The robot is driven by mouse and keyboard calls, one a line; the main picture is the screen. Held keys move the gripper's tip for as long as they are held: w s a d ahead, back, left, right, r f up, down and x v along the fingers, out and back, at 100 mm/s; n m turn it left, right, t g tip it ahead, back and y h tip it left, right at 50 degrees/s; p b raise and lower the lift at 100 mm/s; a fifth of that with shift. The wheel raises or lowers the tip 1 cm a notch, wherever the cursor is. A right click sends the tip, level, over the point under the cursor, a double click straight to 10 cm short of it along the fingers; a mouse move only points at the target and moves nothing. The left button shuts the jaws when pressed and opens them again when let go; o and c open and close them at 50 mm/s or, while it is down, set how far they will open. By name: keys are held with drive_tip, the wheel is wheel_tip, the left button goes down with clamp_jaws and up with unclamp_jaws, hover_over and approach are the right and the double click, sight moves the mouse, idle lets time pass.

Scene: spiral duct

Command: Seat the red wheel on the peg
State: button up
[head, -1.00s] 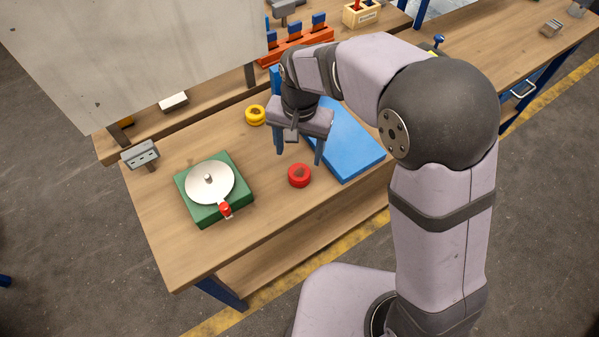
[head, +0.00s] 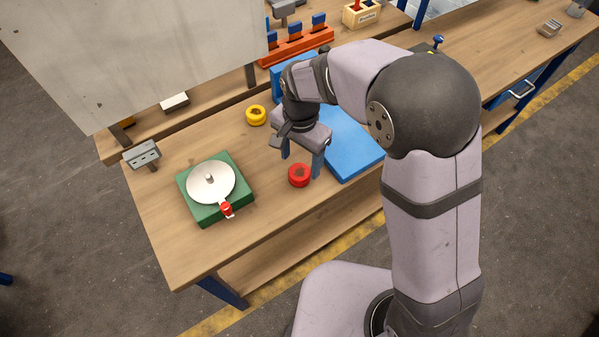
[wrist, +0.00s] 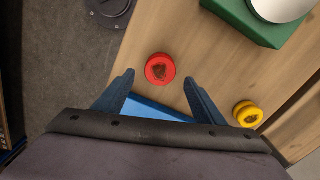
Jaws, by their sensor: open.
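The red wheel (head: 299,175) lies flat on the wooden bench, between the green base and the blue board. It also shows in the wrist view (wrist: 160,68), just beyond the fingertips and roughly between their lines. My gripper (head: 301,166) is open and empty above the bench, close to the wheel; the wrist view shows its two blue fingers (wrist: 160,76) spread apart. A short peg (head: 209,178) stands up at the middle of a white disc (head: 206,192) on the green base (head: 187,213). A red-tipped piece (head: 226,209) sits at the disc's front edge.
A yellow wheel (head: 256,115) lies behind the red one. A blue board (head: 349,145) lies to the right of my gripper. A grey bracket (head: 142,154) stands at the bench's left edge. A pale panel (head: 140,50) hangs at upper left. The bench front is clear.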

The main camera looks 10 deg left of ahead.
sight(299, 172)
drive_tip(key=shift+s+f+p, duration=0.15)
drive_tip(key=shift+f+p, duration=0.95)
drive_tip(key=shift+f, duration=1.35)
drive_tip(key=c, duration=1.2)
drive_tip(key=shift+o, duration=0.2)
drive_tip(key=shift+a+r, duration=0.1)
